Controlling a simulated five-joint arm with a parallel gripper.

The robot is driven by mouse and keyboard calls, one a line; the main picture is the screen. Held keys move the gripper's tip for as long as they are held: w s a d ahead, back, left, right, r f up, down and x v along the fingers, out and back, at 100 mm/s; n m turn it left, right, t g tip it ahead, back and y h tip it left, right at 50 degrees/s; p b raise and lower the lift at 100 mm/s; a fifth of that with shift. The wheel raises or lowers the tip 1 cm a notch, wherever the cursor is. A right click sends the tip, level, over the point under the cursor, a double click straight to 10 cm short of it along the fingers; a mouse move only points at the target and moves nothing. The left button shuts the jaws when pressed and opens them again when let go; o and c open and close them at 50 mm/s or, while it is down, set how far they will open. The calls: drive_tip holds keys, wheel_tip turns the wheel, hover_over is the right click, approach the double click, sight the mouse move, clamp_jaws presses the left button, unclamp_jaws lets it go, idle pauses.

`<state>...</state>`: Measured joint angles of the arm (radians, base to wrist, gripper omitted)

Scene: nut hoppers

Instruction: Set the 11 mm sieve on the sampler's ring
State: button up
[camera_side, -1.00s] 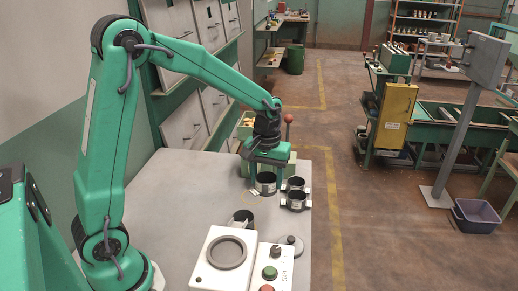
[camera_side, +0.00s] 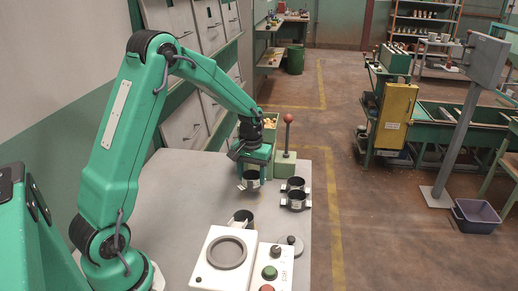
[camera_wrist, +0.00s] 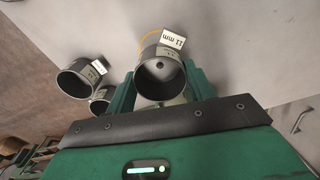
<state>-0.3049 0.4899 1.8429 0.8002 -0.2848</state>
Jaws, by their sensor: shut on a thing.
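My gripper (camera_side: 253,176) is shut on a dark round sieve (camera_side: 252,184), near the far side of the grey table. In the wrist view the sieve (camera_wrist: 148,86) sits between my two green fingers, and its white tag (camera_wrist: 173,40) reads 11 mm. It looks raised a little off the table; the exact gap is hard to tell. The sampler is the white box (camera_side: 209,272) at the near end of the table. Its grey ring (camera_side: 245,254) lies on top with nothing on it, nearer the side camera than my gripper.
Two dark cups (camera_side: 296,184) stand together right of my gripper. Another dark cup (camera_side: 242,217) stands just behind the sampler. A red-knobbed lever (camera_side: 288,120) on a green base stands behind my gripper. A control panel (camera_side: 273,268) adjoins the sampler's right. The table's left part is clear.

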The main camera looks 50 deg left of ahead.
sight(252, 185)
drive_tip(key=shift+f, duration=2)
drive_tip(key=shift+f, duration=0.15)
drive_tip(key=o, duration=1)
wheel_tip(252, 185, up, 12)
drive_tip(key=shift+r, duration=0.2)
drive_tip(key=shift+s+d, duration=0.1)
